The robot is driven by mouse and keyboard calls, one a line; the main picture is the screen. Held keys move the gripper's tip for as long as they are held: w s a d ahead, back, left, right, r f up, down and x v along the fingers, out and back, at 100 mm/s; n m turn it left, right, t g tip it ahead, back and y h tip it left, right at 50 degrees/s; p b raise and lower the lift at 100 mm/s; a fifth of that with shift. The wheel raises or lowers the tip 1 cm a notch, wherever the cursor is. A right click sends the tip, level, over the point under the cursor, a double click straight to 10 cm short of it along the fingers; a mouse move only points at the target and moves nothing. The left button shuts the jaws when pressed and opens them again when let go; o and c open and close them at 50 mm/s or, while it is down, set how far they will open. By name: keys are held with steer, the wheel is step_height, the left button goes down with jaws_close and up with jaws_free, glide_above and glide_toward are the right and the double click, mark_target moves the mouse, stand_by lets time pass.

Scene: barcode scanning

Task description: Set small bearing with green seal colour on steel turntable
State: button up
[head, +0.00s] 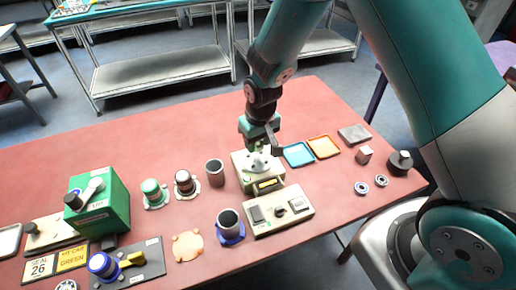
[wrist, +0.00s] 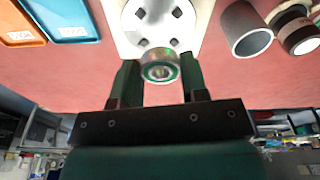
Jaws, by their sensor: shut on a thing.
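My gripper (head: 262,142) is shut on a small bearing with a green seal (wrist: 160,72). In the wrist view the bearing sits between the two fingertips, its ringed face toward the camera. The steel turntable (wrist: 158,22), a pale round plate with dark square slots, lies just beyond the bearing. In the head view the turntable (head: 256,162) is on top of a beige box, right below my gripper. The gripper hides part of it, and the bearing cannot be made out there. I cannot tell whether the bearing touches the plate.
A beige control panel (head: 280,211) stands in front of the box. Blue (head: 298,155) and orange (head: 323,147) trays lie to its right, with two loose bearings (head: 371,184) farther right. A dark cup (head: 215,172) stands close on the left, and a green machine (head: 98,207) farther left.

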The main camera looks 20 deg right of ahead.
mark_target(258, 160)
step_height(258, 160, down, 4)
steer(key=shift+r, duration=0.15)
steer(key=shift+f+b, duration=0.3)
steer(key=shift+f, duration=0.3)
steer(key=o, duration=1)
